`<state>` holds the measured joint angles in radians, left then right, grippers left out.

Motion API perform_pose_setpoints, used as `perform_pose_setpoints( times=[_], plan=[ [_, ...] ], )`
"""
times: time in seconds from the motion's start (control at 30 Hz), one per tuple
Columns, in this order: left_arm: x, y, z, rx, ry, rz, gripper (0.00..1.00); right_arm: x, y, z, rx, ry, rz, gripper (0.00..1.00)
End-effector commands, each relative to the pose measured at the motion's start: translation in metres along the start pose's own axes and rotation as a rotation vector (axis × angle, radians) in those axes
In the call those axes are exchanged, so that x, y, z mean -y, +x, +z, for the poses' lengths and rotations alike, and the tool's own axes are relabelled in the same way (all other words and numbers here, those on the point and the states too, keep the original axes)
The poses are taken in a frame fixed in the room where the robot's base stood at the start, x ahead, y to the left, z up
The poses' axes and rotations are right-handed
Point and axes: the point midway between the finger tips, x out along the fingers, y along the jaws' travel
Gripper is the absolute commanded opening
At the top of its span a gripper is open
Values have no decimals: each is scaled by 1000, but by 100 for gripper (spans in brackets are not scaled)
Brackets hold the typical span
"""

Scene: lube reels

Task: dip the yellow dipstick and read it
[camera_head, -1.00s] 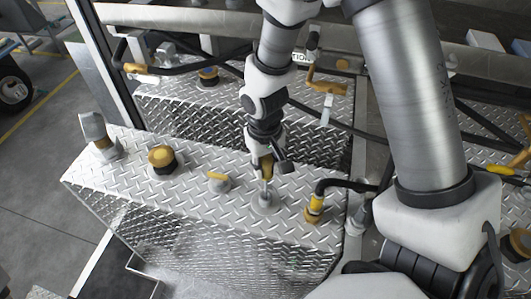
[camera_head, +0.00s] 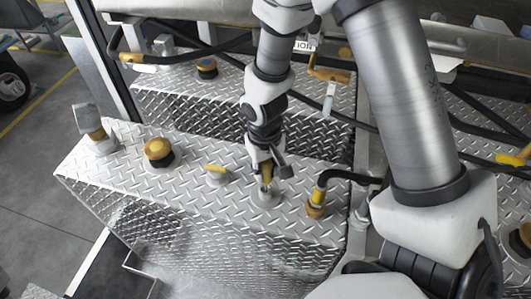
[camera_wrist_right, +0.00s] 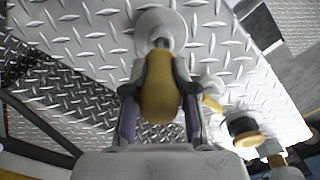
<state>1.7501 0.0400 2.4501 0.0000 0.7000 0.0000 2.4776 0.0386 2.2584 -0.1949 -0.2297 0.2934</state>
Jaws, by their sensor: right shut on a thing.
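The yellow dipstick handle (camera_wrist_right: 160,88) is between the two fingers of my right gripper (camera_wrist_right: 160,85), which is shut on it. In the head view, my right gripper (camera_head: 265,172) points down at a round grey fitting (camera_head: 267,197) on the diamond-plate tank top. In the wrist view, the handle lines up with this fitting (camera_wrist_right: 160,28), and a short grey piece shows between them. How deep the stick sits is hidden. No reading marks are visible. My left gripper is out of view.
On the tank top (camera_head: 120,150) stand a yellow-and-black cap (camera_head: 158,152), a small yellow-handled fitting (camera_head: 216,172) and a tilted grey-and-yellow part (camera_head: 92,125). A yellow hose coupling (camera_head: 317,200) with a black hose stands close right of my right gripper.

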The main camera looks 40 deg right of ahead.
Motion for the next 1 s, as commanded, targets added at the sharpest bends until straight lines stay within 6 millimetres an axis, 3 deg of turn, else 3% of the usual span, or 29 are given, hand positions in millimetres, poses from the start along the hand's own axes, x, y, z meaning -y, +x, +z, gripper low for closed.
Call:
perform_pose_setpoints(
  times=[0.5, 1.0],
  plan=[
    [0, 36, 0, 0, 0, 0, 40, 1, 47, 0, 0, 0, 0, 0],
    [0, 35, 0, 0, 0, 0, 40, 1, 47, 0, -1, 0, 0, 0]
  ],
)
